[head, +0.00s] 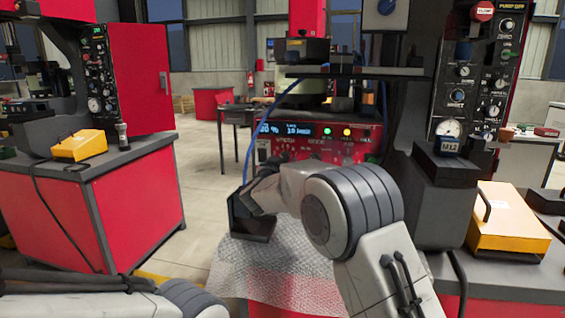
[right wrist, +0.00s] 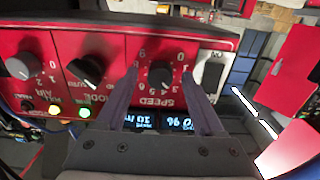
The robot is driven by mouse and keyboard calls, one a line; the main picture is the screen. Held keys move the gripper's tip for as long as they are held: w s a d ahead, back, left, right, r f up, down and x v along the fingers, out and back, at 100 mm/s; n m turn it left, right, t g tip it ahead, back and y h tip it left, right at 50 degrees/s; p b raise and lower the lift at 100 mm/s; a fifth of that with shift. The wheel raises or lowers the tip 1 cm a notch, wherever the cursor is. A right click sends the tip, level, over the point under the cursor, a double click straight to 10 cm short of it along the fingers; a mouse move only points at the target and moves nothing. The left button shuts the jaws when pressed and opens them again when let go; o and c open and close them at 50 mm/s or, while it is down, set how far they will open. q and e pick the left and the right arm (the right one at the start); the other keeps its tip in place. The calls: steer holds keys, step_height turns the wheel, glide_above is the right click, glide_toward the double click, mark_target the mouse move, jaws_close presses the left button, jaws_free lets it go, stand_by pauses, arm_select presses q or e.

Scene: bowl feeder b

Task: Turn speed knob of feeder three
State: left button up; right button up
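The red feeder control panel (head: 345,152) is in the middle of the head view, with a lit display and green and yellow lights. In the right wrist view it shows upside down. There the black speed knob (right wrist: 161,76), with a white pointer and a number scale, sits above the word SPEED. My right gripper (right wrist: 161,70) is open, with one finger on each side of this knob. I cannot tell whether the fingers touch it. In the head view my right arm hides the knob and the fingertips. My left gripper is not in view.
A mode knob (right wrist: 88,71) and a grey knob (right wrist: 22,66) sit beside the speed knob, and a black switch (right wrist: 212,74) is on its other side. A dark shelf (head: 350,72) overhangs the panel. A blue cable (head: 250,140) hangs at its left.

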jaws_close()
steer(key=shift+m, duration=1.3)
steer(key=shift+m+b, duration=0.3)
steer(key=shift+m, duration=1.3)
steer(key=shift+o, duration=0.3)
jaws_free()
